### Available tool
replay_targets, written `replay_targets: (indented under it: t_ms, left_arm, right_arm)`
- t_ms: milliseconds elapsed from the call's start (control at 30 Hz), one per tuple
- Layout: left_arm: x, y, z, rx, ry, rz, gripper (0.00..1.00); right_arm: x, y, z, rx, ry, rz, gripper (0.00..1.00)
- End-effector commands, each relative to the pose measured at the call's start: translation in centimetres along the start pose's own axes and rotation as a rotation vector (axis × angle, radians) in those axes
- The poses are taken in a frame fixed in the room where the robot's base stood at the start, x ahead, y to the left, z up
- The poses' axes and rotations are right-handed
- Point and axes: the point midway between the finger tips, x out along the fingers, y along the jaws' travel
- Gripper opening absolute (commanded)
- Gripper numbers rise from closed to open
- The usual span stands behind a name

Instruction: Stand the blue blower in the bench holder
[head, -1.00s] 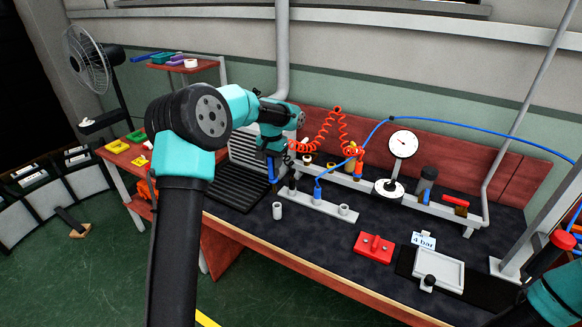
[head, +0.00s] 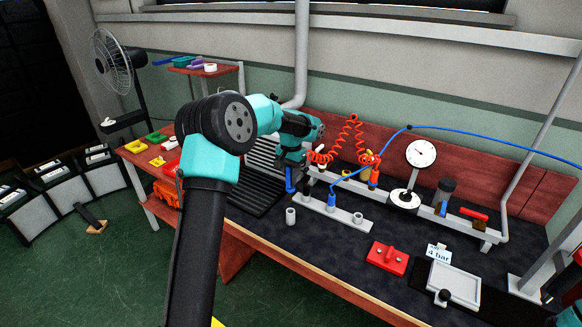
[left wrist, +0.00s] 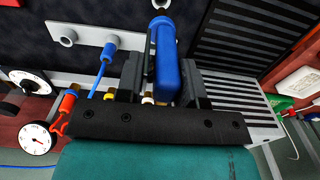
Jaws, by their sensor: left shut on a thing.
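The blue blower (left wrist: 166,68) lies between the dark fingers of my left gripper (left wrist: 160,76) in the left wrist view. The gripper is shut on it. In the head view the left gripper (head: 291,163) is above the bench, and the blue blower (head: 290,180) hangs upright below it, partly hidden. A light grey bar with sockets (head: 344,211) lies just right of the blower; I cannot tell for sure whether it is the bench holder. The same bar (left wrist: 88,40) shows in the wrist view. I cannot tell whether the blower touches it. My right gripper is out of the picture.
A blue hose fitting (head: 331,201) stands in the bar. A loose grey cup (head: 290,216) stands in front. A red coiled hose (head: 350,135), a dial gauge (head: 421,153) and a red block (head: 387,258) are to the right.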

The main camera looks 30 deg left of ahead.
Motion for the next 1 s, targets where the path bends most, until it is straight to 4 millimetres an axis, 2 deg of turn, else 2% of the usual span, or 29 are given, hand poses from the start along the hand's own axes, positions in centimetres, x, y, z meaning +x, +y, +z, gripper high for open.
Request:
replay_targets:
  t_ms: [433,1000]
  left_arm:
    - [3.1,0.0,0.0,0.001,-0.001,0.000,0.21]
    - [3.5,0.0,0.0,0.000,0.000,0.000,0.21]
  right_arm:
    - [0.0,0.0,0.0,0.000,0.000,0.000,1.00]
    - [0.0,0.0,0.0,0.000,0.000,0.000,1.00]
